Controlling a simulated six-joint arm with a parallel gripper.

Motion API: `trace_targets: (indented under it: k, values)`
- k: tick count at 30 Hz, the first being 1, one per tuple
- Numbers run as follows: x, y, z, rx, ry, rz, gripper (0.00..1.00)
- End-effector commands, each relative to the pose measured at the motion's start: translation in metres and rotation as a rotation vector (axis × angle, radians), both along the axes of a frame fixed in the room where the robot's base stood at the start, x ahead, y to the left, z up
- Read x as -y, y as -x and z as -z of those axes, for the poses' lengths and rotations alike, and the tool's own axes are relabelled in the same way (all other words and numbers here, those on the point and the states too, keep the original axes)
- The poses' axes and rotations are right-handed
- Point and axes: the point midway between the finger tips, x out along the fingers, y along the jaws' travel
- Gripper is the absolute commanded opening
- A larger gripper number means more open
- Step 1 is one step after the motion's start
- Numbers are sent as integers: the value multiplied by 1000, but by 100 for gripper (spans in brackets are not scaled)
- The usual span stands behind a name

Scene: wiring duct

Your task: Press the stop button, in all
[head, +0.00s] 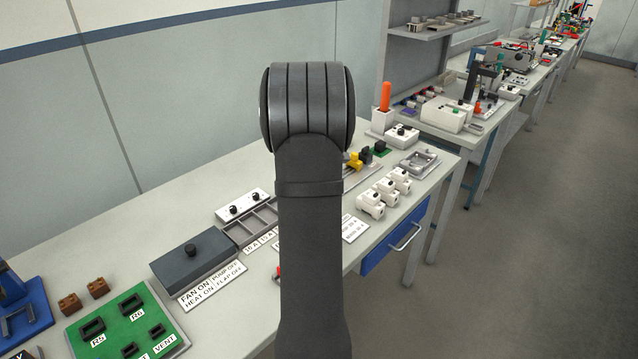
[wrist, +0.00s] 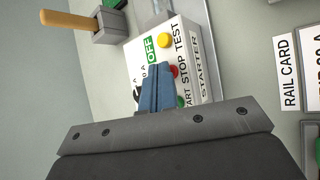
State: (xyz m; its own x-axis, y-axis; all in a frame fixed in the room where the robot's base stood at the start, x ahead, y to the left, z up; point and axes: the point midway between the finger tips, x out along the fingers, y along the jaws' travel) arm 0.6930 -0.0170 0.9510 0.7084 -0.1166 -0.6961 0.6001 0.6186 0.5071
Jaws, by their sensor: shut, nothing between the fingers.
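The white starter box (wrist: 188,48) shows in the wrist view, turned sideways, with the words START, STOP and TEST on its face. The red button (wrist: 175,71) is beside the word STOP. A yellow button (wrist: 165,40) is beside TEST, and a green button (wrist: 181,101) beside START is partly hidden. My gripper (wrist: 156,70) is shut and empty, its blue fingers in front of the box. In the picture its tips are just left of the red button; whether they touch the box I cannot tell. The head view does not show the gripper.
A green OFF label (wrist: 151,48) is on the box, and an orange-handled tool (wrist: 75,20) is nearby. In the head view my arm covers the bench's middle. A grey control box (head: 192,262), a green board (head: 130,325) and white units (head: 385,192) stand around it.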

Motion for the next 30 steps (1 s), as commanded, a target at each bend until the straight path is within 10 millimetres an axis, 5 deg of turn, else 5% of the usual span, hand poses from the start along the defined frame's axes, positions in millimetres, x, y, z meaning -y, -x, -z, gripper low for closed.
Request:
trace_targets:
  k: [30]
  values:
    - [0, 0, -20, 1, 0, 2, 0]
